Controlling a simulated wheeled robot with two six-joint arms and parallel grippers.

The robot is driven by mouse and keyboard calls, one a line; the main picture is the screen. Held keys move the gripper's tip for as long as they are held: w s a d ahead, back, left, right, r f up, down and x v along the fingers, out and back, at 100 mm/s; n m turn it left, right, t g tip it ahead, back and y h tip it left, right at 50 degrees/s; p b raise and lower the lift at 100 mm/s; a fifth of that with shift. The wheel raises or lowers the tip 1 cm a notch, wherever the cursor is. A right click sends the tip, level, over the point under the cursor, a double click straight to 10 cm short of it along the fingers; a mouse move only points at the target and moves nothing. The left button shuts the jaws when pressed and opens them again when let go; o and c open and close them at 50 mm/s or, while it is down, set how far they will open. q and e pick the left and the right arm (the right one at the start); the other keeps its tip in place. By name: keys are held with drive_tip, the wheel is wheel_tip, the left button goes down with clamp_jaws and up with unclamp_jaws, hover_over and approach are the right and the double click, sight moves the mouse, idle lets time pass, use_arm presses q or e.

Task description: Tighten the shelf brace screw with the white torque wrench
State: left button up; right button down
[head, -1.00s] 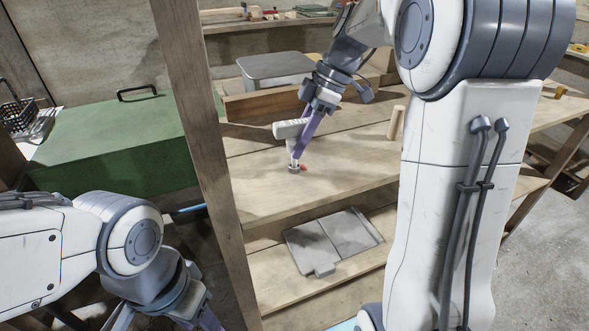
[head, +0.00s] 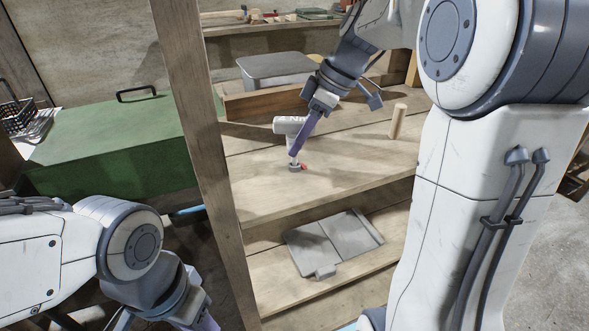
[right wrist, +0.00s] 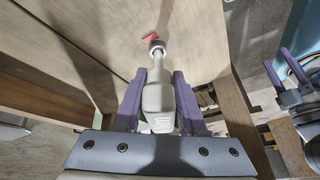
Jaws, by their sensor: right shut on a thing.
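The white torque wrench (head: 287,125) is held in my right gripper (head: 300,143) above the workbench-like shelf board (head: 265,193). Its narrow end points down at a small dark round fitting (head: 294,168) on the board, with a red piece (head: 303,167) beside it. In the right wrist view the wrench (right wrist: 158,98) lies between both purple fingers, its far end at the dark fitting (right wrist: 157,46). Whether it is fully seated, and the screw itself, I cannot tell. My left gripper (head: 207,322) is at the bottom edge, mostly cut off; its spread, empty fingers show in the right wrist view.
A wooden post (head: 190,130) stands left of the board. A wooden peg (head: 397,121) stands to the right. A grey lidded bin (head: 275,70) sits behind in a wooden tray. A grey flat case (head: 333,243) lies on the lower shelf. A green box (head: 105,145) is left.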

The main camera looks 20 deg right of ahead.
idle(0.3)
drive_tip(key=shift+s+a+m+t+b, duration=0.15)
drive_tip(key=shift+m+t+b, duration=0.3)
drive_tip(key=shift+m, duration=0.75)
drive_tip(key=shift+f+m+h, duration=0.1)
drive_tip(key=shift+m+h, duration=0.2)
drive_tip(key=shift+s+m+t, duration=0.1)
drive_tip(key=shift+m+t, duration=0.35)
drive_tip(key=shift+m, duration=0.45)
drive_tip(key=shift+a+m+h, duration=0.1)
drive_tip(key=shift+m+h, duration=0.4)
drive_tip(key=shift+m, duration=0.4)
